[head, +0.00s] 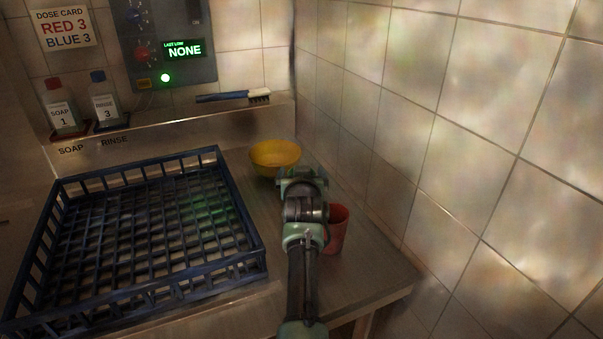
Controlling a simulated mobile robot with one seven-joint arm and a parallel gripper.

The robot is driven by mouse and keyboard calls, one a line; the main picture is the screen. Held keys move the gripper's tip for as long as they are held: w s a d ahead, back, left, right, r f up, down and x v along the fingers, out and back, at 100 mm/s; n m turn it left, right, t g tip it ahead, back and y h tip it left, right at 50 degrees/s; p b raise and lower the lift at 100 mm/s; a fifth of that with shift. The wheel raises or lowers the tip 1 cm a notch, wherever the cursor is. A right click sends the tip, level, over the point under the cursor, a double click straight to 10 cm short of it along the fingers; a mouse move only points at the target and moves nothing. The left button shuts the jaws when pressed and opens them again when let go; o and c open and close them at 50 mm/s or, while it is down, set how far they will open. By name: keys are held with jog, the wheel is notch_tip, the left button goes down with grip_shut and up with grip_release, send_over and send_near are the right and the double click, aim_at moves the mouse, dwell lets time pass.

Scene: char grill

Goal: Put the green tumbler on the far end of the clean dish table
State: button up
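No green tumbler can be made out in the head view; a part of the table is hidden behind my arm. My gripper (301,177) is over the right part of the metal table (365,280), just in front of the yellow bowl (274,155). I see it from behind and above, so its fingertips are hidden and I cannot tell whether it is open or holds anything. A red tumbler (338,228) stands upright on the table just right of my arm, partly covered by it.
An empty blue dish rack (255,250) fills the table's left. A brush (232,96) lies on the back ledge. Soap (62,112) and rinse (104,103) bottles stand at the back left. A tiled wall (395,140) bounds the right. Bare table shows at the front right.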

jog(key=shift+r, duration=0.1)
jog(key=shift+s, duration=0.1)
jog(key=shift+s+r+p, duration=0.25)
jog(key=shift+s+p, duration=0.2)
jog(key=shift+s, duration=0.1)
jog(key=p+v, duration=0.2)
jog(key=v, duration=0.9)
jog(key=s+r+t, duration=0.3)
jog(key=r, duration=0.8)
jog(key=s+r+t, duration=0.2)
jog(key=s+r, duration=0.1)
jog(key=r, duration=0.7)
jog(key=s+a+r+t, duration=0.1)
jog(key=s+r+t, duration=0.6)
jog(key=s+r, duration=1.3)
jog(key=shift+s+r+t, duration=0.2)
jog(key=shift+s+t, duration=0.15)
jog(key=shift+t, duration=0.05)
